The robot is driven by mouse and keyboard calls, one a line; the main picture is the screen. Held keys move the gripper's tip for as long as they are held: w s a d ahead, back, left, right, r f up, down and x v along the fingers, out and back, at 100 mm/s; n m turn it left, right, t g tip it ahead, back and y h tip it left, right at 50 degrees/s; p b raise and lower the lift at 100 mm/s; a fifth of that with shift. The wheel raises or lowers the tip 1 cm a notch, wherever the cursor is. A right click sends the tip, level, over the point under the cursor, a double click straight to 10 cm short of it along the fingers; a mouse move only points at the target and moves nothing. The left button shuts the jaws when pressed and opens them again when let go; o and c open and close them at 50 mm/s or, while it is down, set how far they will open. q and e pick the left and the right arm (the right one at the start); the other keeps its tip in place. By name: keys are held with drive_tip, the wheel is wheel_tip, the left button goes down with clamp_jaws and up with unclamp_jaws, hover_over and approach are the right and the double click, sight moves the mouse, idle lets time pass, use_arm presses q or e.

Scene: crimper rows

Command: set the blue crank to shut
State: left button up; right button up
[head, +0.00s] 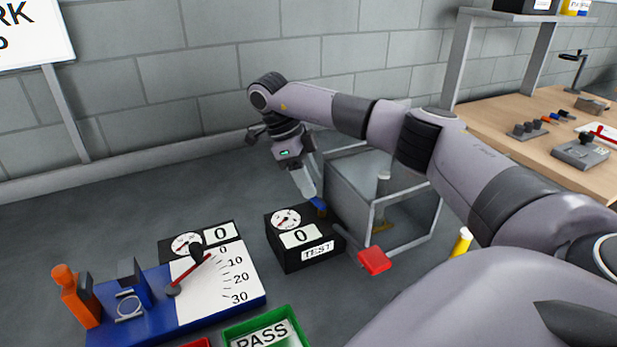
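A small blue part (319,204), which looks like the blue crank, shows at the top right of a black box (290,254) with a dial, a "0" plate and a "TEST" label. My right gripper (308,190) reaches down from behind, with its fingertips at or very near the blue part. I cannot tell whether they touch it or how far apart they are. The gripper hides some of the blue part, so its setting does not read clearly. My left gripper is not in view.
A grey open frame (345,190) stands just right of the box, near a red pad (375,260) on a rod. A blue base (150,305) with a white scale stands at left; a green PASS tray (300,335) is in front. A wooden bench (500,115) is at right.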

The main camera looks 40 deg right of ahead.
clamp_jaws()
drive_tip(key=shift+d+m+y, duration=0.3)
drive_tip(key=shift+m, duration=0.6)
drive_tip(key=shift+o, duration=0.2)
unclamp_jaws()
